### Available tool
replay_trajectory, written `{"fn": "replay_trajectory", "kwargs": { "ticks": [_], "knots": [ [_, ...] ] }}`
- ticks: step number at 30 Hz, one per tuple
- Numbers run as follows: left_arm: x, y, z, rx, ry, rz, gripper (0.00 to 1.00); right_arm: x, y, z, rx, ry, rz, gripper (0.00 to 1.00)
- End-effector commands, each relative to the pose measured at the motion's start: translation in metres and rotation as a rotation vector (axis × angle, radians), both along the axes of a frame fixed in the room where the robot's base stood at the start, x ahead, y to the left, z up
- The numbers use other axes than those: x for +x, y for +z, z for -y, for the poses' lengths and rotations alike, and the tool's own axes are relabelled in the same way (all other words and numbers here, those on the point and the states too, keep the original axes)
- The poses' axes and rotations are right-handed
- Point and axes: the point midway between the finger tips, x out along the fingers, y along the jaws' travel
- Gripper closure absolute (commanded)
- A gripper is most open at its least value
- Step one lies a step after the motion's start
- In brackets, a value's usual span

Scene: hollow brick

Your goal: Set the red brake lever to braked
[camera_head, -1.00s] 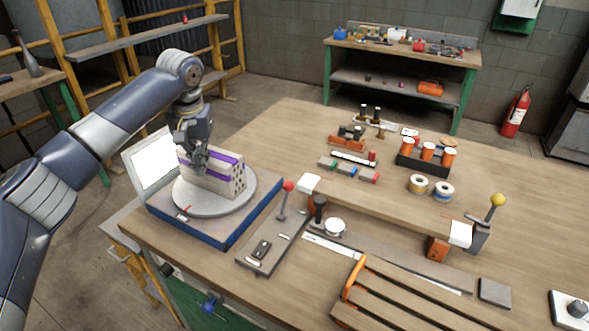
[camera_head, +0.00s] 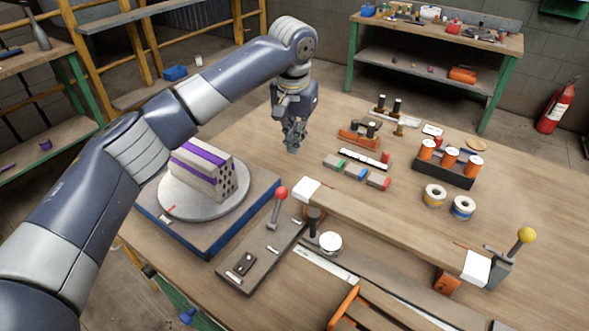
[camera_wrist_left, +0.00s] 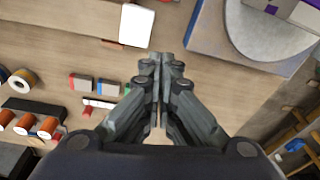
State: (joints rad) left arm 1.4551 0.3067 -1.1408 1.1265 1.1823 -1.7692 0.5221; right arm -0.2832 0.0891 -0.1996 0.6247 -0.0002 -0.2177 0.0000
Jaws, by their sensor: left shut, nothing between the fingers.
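The red brake lever (camera_head: 281,193) is a red ball on a grey stem. It stands nearly upright, leaning slightly right, on a dark base plate (camera_head: 238,262) at the table's front middle. My left gripper (camera_head: 293,147) is shut and empty, pointing down above the table behind the lever, well apart from it. In the left wrist view its fingers (camera_wrist_left: 161,60) are together with bare wood beyond them. The red lever cannot be made out in the left wrist view. My right gripper is in neither view.
A hollow brick (camera_head: 203,168) with purple strips sits on a round turntable (camera_head: 175,206) left of the lever. A white block (camera_head: 306,190) is just right of the lever. A yellow-knobbed lever (camera_head: 526,235) stands far right. Small coloured blocks (camera_head: 356,172) lie right of my gripper.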

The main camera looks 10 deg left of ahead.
Motion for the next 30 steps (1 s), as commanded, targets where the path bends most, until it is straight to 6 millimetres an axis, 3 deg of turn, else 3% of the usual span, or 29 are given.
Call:
{"fn": "replay_trajectory", "kwargs": {
  "ticks": [6,9,14,23,30],
  "knots": [
    [0.0,-0.001,-0.001,0.0,0.001,-0.001,1.0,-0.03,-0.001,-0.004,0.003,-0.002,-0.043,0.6],
    [0.001,-0.009,-0.001,0.001,0.001,-0.002,1.0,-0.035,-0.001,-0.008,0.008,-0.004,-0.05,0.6],
    [0.004,-0.034,-0.002,0.003,0.002,-0.004,1.0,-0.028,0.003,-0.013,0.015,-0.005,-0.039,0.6],
    [0.014,-0.099,-0.002,0.003,0.001,-0.004,1.0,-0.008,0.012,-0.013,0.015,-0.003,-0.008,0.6],
    [-0.008,-0.093,-0.007,0.001,0.0,0.001,1.0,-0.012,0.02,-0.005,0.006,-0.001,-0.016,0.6]
  ]
}}
